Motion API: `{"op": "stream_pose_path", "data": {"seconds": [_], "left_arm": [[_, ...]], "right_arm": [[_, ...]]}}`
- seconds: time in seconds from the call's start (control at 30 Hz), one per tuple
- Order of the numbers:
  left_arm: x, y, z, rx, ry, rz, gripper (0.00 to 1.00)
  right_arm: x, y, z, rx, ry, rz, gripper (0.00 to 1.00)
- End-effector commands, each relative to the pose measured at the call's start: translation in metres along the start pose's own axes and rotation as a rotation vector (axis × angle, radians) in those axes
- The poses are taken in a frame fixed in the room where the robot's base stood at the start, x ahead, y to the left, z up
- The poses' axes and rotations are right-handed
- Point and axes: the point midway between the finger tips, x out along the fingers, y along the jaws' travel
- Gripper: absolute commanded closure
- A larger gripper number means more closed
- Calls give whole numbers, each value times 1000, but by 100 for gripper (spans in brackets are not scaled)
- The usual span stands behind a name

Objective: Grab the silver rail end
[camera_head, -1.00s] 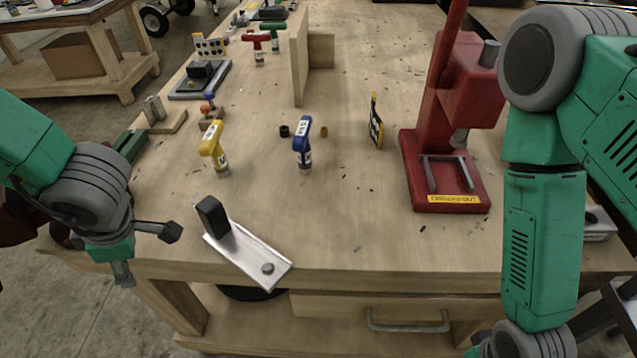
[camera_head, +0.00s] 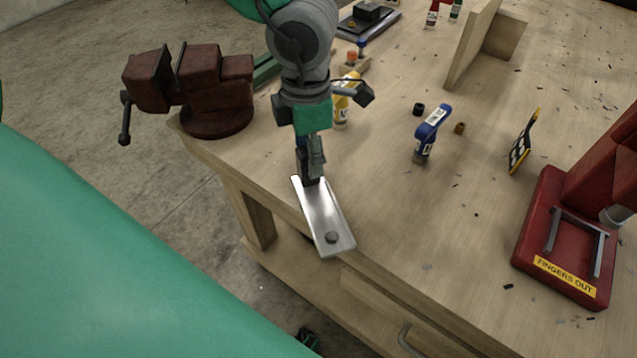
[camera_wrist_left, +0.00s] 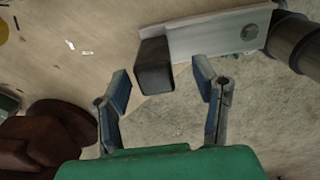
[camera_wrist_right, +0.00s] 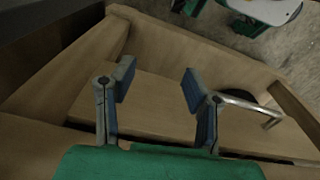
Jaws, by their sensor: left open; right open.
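The silver rail end is a flat metal plate (camera_head: 325,218) with a round bolt near one end and a dark upright block (camera_wrist_left: 154,66) at the other. It lies at the front edge of the workbench. My left gripper (camera_head: 311,160) comes down over the block end and partly hides it in the head view. In the left wrist view the left gripper (camera_wrist_left: 163,80) is open, with the block ahead of and between its fingertips. I cannot tell whether they touch. My right gripper (camera_wrist_right: 157,82) is open and empty, facing the wooden front of a bench.
A dark red vise (camera_head: 205,90) sits at the bench corner, left of my left gripper. A red press (camera_head: 565,240) stands at the right. A metal drawer handle (camera_wrist_right: 250,107) is near my right gripper.

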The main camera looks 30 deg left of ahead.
Motion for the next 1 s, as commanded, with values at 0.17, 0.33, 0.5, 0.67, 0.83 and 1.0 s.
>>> {"op": "stream_pose_path", "data": {"seconds": [0.17,0.33,0.5,0.67,0.83,1.0], "left_arm": [[18,3,1,2,2,1,46],[45,5,3,2,3,0,46],[54,5,2,2,0,-1,46],[53,5,2,2,0,-1,46],[53,5,2,2,0,-1,95],[53,5,3,1,-1,-1,100]], "right_arm": [[5,0,0,0,0,0,58],[12,0,0,0,0,0,58],[14,0,0,0,0,0,58],[13,0,0,0,1,0,58],[13,0,0,0,1,0,58],[13,0,0,0,1,0,58]]}}
